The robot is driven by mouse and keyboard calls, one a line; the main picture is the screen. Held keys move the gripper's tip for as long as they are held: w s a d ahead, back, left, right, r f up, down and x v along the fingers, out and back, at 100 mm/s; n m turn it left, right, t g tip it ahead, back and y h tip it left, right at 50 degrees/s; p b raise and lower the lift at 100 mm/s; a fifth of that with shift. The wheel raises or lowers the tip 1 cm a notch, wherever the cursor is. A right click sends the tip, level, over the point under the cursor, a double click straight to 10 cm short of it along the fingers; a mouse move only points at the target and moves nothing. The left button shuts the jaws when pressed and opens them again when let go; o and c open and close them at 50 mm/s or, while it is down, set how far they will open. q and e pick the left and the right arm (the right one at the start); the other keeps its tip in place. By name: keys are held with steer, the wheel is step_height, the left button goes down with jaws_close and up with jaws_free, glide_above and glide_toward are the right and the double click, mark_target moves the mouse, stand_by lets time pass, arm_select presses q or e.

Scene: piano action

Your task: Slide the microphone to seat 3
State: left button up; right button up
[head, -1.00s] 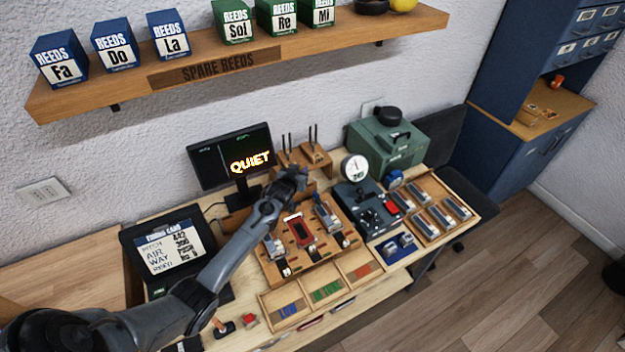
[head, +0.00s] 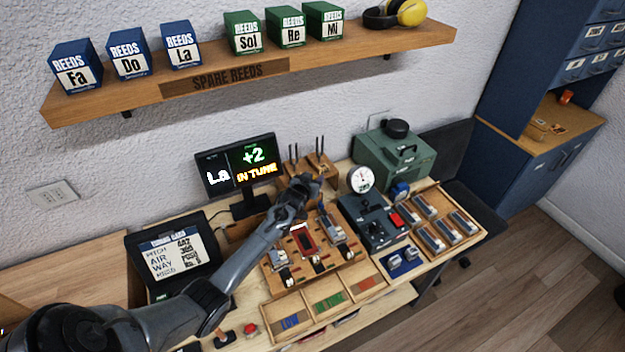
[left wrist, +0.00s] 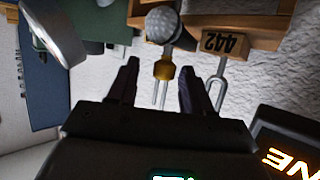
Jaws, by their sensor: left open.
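In the left wrist view the microphone (left wrist: 163,24) has a grey mesh ball head above a brass-coloured part (left wrist: 164,69). My left gripper (left wrist: 158,76) is open, with one finger on each side of the brass part in the picture; I cannot tell whether they touch it. In the head view my left gripper (head: 304,188) is over the back of the wooden reed board (head: 335,268), in front of the wooden fork stand. The microphone cannot be made out there. Seat 3 cannot be identified. My right gripper is not in view.
A monitor (head: 240,172) reads "La +2 IN TUNE". Tuning forks stand close by, one beside a 442 label (left wrist: 221,43). A dark blue unit with a round gauge (head: 361,180) and a green case (head: 395,155) stand right. A shelf (head: 250,76) runs above.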

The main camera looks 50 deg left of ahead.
arm_select(q)
steer(key=shift+s+d+r, duration=0.3)
steer(key=shift+s, duration=0.25)
steer(key=v, duration=0.9)
steer(key=shift+s+d+p, duration=0.15)
steer(key=shift+p, duration=0.25)
